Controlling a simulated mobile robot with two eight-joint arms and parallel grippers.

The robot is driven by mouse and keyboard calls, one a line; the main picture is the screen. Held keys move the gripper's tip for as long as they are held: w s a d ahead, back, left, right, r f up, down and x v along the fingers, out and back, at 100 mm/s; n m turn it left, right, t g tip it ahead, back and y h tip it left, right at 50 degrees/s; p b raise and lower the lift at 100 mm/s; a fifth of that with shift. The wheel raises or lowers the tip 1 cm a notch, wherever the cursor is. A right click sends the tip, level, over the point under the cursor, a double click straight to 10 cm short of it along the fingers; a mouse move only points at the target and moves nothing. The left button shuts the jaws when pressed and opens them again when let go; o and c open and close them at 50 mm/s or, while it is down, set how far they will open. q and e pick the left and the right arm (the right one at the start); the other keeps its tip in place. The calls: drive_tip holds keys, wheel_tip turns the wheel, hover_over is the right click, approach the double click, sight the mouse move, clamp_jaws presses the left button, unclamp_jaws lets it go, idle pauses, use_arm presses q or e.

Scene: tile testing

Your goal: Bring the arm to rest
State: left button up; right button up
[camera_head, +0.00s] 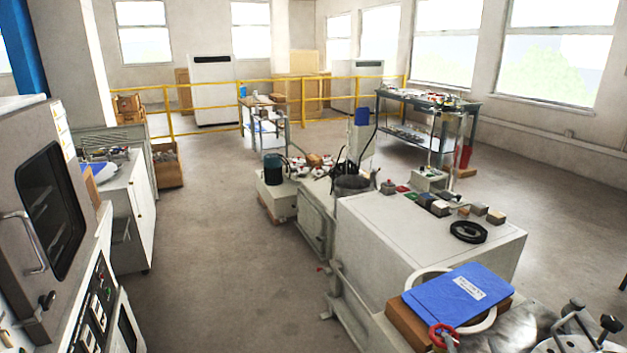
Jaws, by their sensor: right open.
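Only a small dark sliver at the right edge of the head view seems to be part of my right gripper (623,283). It is open, and most of it is cut off by the frame. I see nothing held in it. My left gripper and left arm are out of view.
A white cabinet-like bench (430,250) with small blocks and a black ring (468,232) stands right of centre. A blue folder (459,295) lies at its near end. An oven-like machine (50,210) stands at left. Open floor (220,250) lies between. Yellow railings (205,96) cross behind.

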drive_tip(key=s+a+f+n+g+y, duration=0.1)
drive_tip(key=s+a+f+g+y, duration=0.1)
drive_tip(key=s+a+f+g, duration=0.55)
drive_tip(key=s+a+f+n+g+y, duration=0.1)
drive_tip(key=s+a+f+g, duration=0.3)
drive_tip(key=s+a, duration=0.8)
use_arm(q)
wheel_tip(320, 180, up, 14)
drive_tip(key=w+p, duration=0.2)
drive_tip(key=p, duration=1)
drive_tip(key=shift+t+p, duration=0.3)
use_arm(e)
wheel_tip(320, 180, up, 14)
drive_tip(key=d, duration=0.3)
drive_tip(key=shift+s+r, duration=0.25)
drive_tip(key=shift+s, duration=0.15)
